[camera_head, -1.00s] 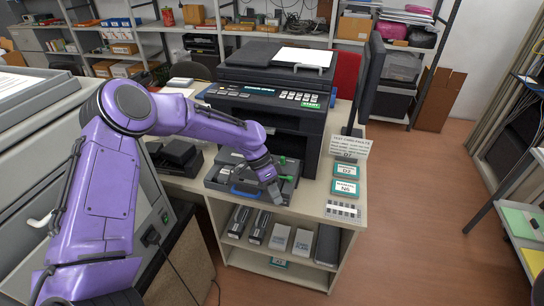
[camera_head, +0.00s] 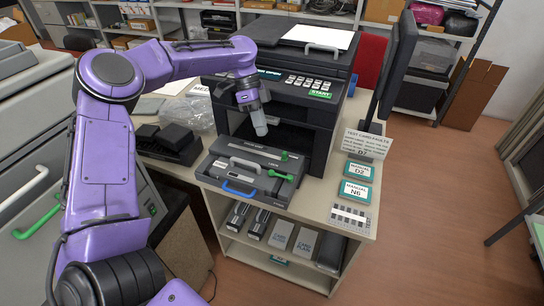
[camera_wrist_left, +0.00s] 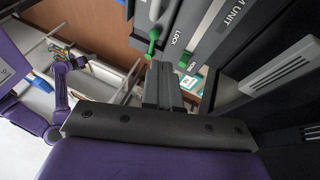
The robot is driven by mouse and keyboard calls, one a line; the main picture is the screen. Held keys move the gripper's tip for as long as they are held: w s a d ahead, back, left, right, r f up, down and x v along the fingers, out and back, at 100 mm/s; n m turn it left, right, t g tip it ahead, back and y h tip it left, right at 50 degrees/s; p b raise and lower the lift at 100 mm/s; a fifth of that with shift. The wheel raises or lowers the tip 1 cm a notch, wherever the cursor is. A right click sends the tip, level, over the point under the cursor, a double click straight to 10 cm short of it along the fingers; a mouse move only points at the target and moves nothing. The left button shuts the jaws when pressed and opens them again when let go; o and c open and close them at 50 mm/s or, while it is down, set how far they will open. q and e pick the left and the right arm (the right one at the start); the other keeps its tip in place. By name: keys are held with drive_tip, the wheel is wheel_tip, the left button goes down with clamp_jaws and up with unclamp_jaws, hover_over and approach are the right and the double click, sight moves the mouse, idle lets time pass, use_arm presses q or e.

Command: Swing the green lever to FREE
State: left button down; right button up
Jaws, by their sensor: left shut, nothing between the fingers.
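The pulled-out printer tray unit (camera_head: 225,184) lies on the desk in front of the black printer (camera_head: 318,112). Two green levers sit on its right part: the rear one (camera_head: 284,156) and the front one (camera_head: 281,175). In the left wrist view two green levers (camera_wrist_left: 153,40) (camera_wrist_left: 184,60) show beside LOCK labels. No FREE label is readable, so I cannot tell the levers' exact settings. My left gripper (camera_head: 260,130) is shut and empty, raised above the back of the tray, apart from both levers. Its closed fingers show in the wrist view (camera_wrist_left: 163,85). My right gripper is out of view.
The tray has a grey handle (camera_head: 245,163) and a blue handle (camera_head: 238,188). A monitor (camera_head: 393,68), a card sign (camera_head: 367,144) and manuals D2 (camera_head: 359,169) and N6 (camera_head: 356,191) stand or lie to the right. Cartridges and boxes fill the shelf below.

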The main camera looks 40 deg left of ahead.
sight(280, 176)
use_arm(q)
drive_tip(key=p+x, duration=0.1)
drive_tip(key=x, duration=0.9)
drive_tip(key=shift+w+f, duration=0.1)
drive_tip(key=shift+w, duration=0.05)
drive_tip(key=shift+d, duration=0.15)
